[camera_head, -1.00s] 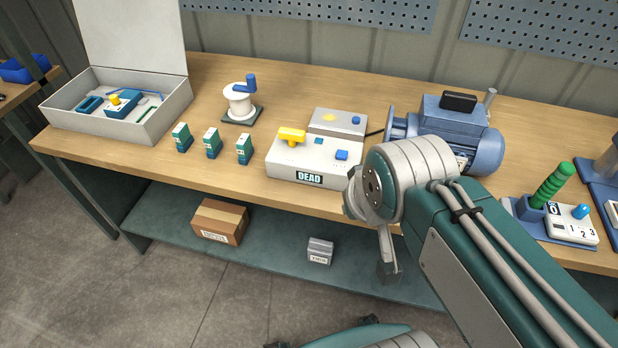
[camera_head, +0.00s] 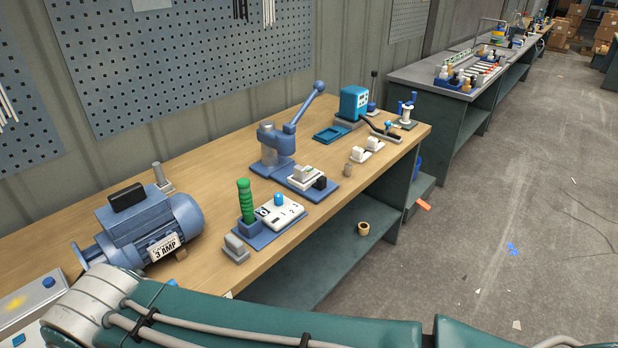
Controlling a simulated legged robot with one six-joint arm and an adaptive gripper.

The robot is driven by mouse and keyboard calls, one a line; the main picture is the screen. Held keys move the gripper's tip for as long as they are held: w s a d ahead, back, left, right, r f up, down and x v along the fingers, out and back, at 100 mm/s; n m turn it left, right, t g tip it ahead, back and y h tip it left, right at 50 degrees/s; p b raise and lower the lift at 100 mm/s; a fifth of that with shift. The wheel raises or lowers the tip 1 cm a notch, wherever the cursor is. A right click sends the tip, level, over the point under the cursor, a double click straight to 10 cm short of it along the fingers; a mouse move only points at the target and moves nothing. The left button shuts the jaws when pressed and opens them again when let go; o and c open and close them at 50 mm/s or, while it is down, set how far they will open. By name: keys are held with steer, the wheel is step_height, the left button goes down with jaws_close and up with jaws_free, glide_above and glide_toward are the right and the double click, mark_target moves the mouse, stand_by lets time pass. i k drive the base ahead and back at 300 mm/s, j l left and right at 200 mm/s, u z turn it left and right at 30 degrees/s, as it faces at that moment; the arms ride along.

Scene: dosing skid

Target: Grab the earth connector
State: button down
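No object in view carries a readable earth connector label, so I cannot tell which it is. A green ribbed upright piece (camera_head: 245,201) stands in a blue holder (camera_head: 250,227) on the wooden bench. A white dial block (camera_head: 279,213) with a blue knob is beside it on the same blue base. My gripper is out of view. Only my teal and white arm shows along the bottom edge, in front of the bench.
A blue motor (camera_head: 150,226) marked 3 AMP sits to the left. A blue lever press (camera_head: 275,147), a teal device (camera_head: 354,103) and a teal tray (camera_head: 331,133) stand farther right. A grey block (camera_head: 236,248) is at the front edge. Floor (camera_head: 480,240) is open at right.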

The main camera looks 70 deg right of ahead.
mark_target(303, 175)
steer(key=k+z, duration=0.15)
steer(key=z, duration=2.2)
steer(key=i+l+u, duration=0.1)
steer(key=u, duration=0.35)
steer(key=l+u, duration=0.15)
steer(key=u, duration=0.25)
steer(key=i+l+u, duration=0.15)
steer(key=l, duration=0.3)
steer(key=i+l+u, duration=0.2)
steer(key=l, duration=0.2)
steer(key=l+u, duration=0.15)
steer(key=l, duration=0.3)
steer(key=i+l+u, duration=0.15)
steer(key=l, duration=0.95)
steer(key=i, duration=0.05)
